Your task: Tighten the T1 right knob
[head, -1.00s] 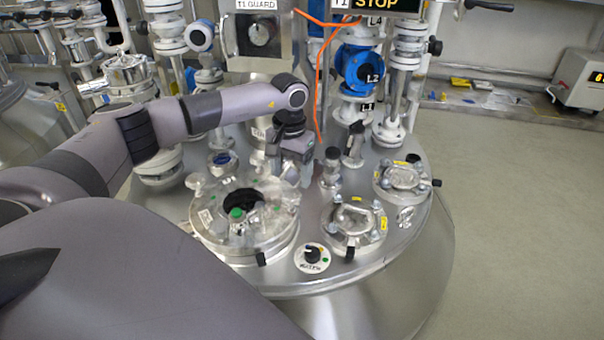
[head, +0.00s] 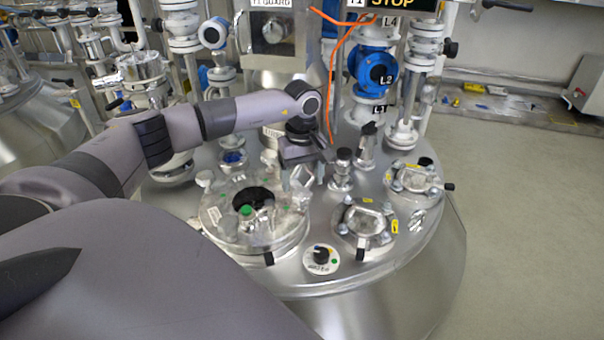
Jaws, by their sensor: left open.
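The T1 reactor (head: 300,285) is a round steel vessel with a crowded lid. A round, partly see-through hatch cover (head: 225,218) with a dark opening and a green spot sits on its left half. Small clamp fittings stand around the cover's rim; I cannot tell surely which is the right knob. My left gripper (head: 303,178) points down just above the back right side of this cover. Its jaws are open and look empty; contact with any fitting cannot be told. My right gripper is not in view.
Two smaller clamped ports, one at the front (head: 364,222) and one at the right (head: 414,179), share the lid. A black selector knob (head: 321,253) is near the front edge. Upright valve stubs (head: 341,168) stand close right of the gripper. Pipes and a blue valve (head: 372,72) rise behind.

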